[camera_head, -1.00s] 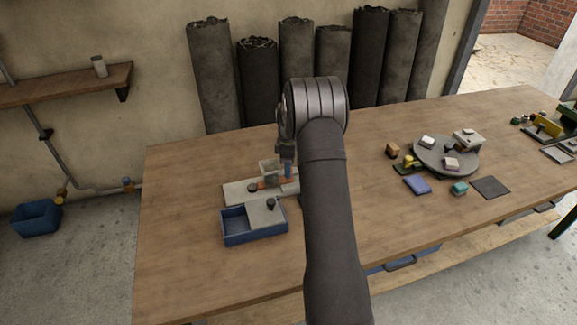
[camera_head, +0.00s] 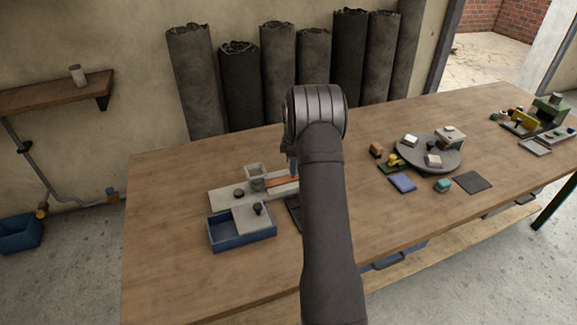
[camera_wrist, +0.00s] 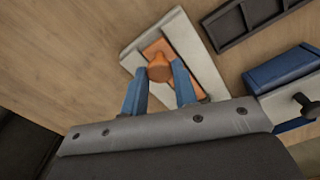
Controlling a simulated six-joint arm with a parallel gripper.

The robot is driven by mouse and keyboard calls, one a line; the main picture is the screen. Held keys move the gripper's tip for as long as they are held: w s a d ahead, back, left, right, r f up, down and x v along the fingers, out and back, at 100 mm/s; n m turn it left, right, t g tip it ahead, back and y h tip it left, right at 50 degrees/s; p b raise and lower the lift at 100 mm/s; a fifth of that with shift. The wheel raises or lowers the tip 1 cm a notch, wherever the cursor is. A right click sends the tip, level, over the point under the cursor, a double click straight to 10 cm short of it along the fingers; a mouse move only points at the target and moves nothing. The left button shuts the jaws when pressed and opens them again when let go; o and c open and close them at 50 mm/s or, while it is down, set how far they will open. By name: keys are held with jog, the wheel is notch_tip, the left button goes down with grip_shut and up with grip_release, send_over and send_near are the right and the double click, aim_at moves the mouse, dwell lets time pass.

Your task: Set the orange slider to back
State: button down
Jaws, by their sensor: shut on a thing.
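The orange slider (camera_wrist: 158,62) sits on a pale grey base plate (camera_wrist: 198,58) in the wrist view, with a round orange knob on top. My gripper (camera_wrist: 160,84) has its two blue fingers on either side of this knob and is shut on it. In the head view the orange slider (camera_head: 284,181) shows as a strip on the pale plate (camera_head: 224,199). My gripper (camera_head: 292,166) comes down at the slider, and my arm hides the plate's right part and most of the fingers.
A blue box (camera_head: 242,241) with a grey, knobbed lid (camera_head: 244,217) stands in front of the plate. A dark compartment tray (camera_wrist: 249,24) lies close by. A round turntable (camera_head: 428,163) with small blocks stands to the right. The table's left side is clear.

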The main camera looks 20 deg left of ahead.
jog(key=shift+w+d, duration=0.2)
jog(key=shift+w, duration=0.05)
jog(key=c, duration=1.1)
grip_release()
jog(key=shift+r, duration=0.2)
notch_tip(320, 180, up, 17)
